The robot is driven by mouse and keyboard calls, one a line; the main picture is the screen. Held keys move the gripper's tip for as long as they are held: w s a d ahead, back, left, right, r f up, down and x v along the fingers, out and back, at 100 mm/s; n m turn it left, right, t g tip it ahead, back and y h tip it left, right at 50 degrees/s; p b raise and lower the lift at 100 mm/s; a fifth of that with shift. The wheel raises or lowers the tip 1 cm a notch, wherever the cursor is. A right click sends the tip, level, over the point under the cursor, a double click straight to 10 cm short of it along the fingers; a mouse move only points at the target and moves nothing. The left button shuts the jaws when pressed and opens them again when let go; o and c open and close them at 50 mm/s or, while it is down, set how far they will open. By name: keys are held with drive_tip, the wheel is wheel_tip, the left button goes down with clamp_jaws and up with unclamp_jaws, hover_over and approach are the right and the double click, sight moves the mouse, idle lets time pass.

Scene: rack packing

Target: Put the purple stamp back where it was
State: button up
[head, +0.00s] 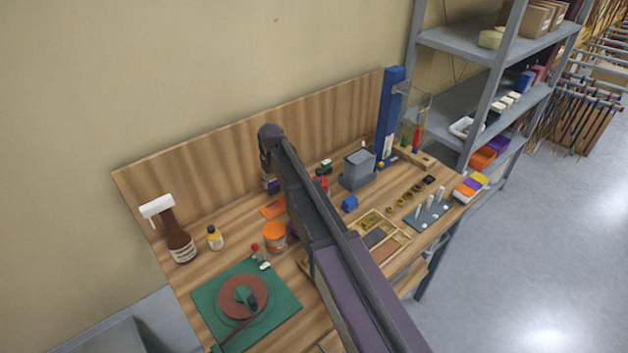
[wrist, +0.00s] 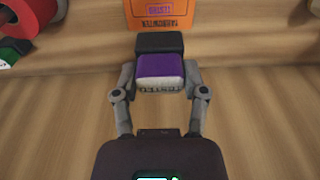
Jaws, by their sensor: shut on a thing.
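The purple stamp (wrist: 160,72) is between the two fingers of my gripper (wrist: 160,84) in the wrist view. It has a black part at its far side and a pale lettered edge towards me. In the head view, my gripper (head: 270,178) and the stamp (head: 271,186) are small, over the back of the wooden bench. Whether the stamp touches the bench is not clear. An orange card (wrist: 160,14) with purple and dark print lies just beyond the stamp; the head view shows it too (head: 273,209).
A red roll (wrist: 25,14) and a green, white and black item (wrist: 17,52) are at the wrist view's upper left. The head view shows an orange tub (head: 275,237), a green mat (head: 283,305) and a grey box (head: 358,170). The wooden back panel (head: 210,175) bounds the bench.

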sight(271, 178)
drive_tip(key=shift+r+p, duration=2.9)
drive_tip(key=shift+r, duration=0.25)
drive_tip(key=shift+f+b, duration=0.65)
drive_tip(key=shift+f, duration=0.05)
